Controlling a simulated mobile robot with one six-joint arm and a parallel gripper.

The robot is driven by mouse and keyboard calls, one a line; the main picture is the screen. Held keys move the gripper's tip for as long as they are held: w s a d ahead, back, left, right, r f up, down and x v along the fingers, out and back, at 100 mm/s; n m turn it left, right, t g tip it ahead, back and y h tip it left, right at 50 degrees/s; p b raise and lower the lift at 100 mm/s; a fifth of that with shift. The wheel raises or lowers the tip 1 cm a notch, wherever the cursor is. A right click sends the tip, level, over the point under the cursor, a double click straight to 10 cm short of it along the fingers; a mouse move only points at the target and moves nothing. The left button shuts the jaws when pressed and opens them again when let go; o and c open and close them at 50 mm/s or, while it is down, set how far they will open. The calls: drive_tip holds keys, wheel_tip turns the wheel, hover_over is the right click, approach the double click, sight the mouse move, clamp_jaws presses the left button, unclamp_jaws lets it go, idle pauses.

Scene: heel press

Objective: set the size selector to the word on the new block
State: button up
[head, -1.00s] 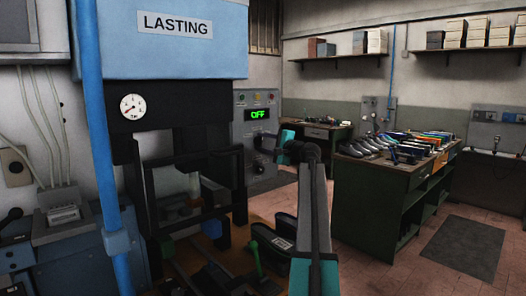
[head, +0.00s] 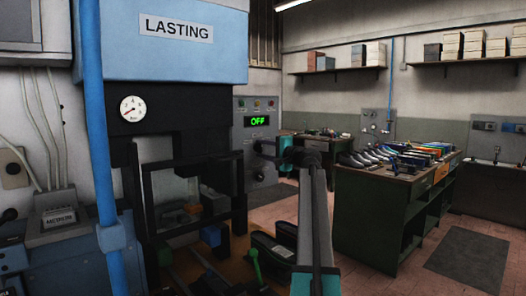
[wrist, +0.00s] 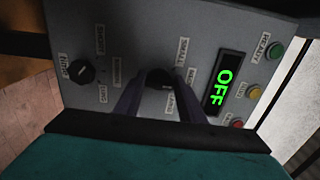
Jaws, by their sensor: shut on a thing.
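The size selector is a dark round knob (wrist: 158,77) on the grey control panel (wrist: 120,45). Labels around it read SMALL, what looks like MEDIUM, and LARGE. My gripper (wrist: 160,92) is shut on this knob, one finger on each side. Its pointer is hidden or too dark to read.
A second dark knob (wrist: 82,70) with its own labels sits left of the selector. A green OFF display (wrist: 224,83) and green, yellow and red lamps are to its right. The blue LASTING press (head: 175,50) stands left of my arm.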

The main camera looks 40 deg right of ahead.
drive_tip(key=o, duration=1)
drive_tip(key=shift+o, duration=0.2)
drive_tip(key=shift+s, duration=0.1)
drive_tip(key=s+a+b, duration=0.1)
drive_tip(key=s, duration=1.2)
drive_tip(key=shift+s+b, duration=0.3)
drive_tip(key=shift+b, duration=0.1)
